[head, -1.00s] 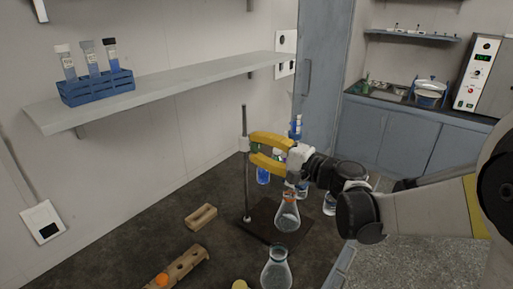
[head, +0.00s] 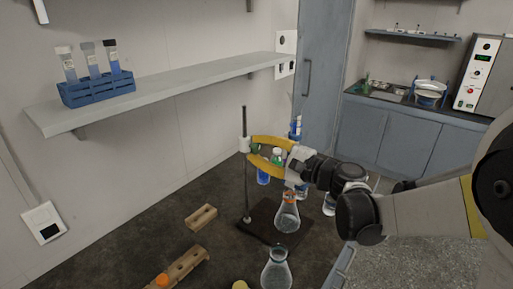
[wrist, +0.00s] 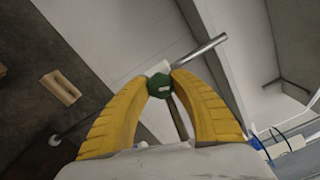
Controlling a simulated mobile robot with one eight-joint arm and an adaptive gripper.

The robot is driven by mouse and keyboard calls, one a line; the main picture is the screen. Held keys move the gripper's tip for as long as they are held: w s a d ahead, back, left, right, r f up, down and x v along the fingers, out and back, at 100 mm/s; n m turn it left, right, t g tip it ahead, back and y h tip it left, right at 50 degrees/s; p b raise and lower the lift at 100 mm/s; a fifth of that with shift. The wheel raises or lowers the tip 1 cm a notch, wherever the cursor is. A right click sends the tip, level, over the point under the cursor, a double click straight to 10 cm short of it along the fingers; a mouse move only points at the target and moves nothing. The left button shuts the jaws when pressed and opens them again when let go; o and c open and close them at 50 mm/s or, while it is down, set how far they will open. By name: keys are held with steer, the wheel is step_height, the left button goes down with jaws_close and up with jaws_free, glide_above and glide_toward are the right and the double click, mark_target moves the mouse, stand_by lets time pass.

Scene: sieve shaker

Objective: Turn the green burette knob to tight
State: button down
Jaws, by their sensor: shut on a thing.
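The green burette knob (wrist: 159,86) is a small faceted knob with a pale mark on its face. It sits between the two yellow fingertips of my gripper (wrist: 162,78), which is shut on it from both sides. In the head view my gripper (head: 252,147) reaches left to the upper part of the burette stand's upright rod (head: 246,185). The stand's dark base (head: 262,212) rests on the bench. The fingers and wrist hide much of the burette in the head view.
An orange-rimmed conical flask (head: 287,217) stands on the base below my gripper. Another flask (head: 276,271) is nearer. Wooden racks (head: 203,217) lie left on the dark bench. A wall shelf (head: 165,93) holds a blue tube rack (head: 97,90).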

steer(key=shift+m, duration=0.6)
steer(key=c, duration=1)
jaws_free()
steer(key=shift+c, duration=0.2)
steer(key=v, duration=1.2)
steer(key=shift+s, duration=0.1)
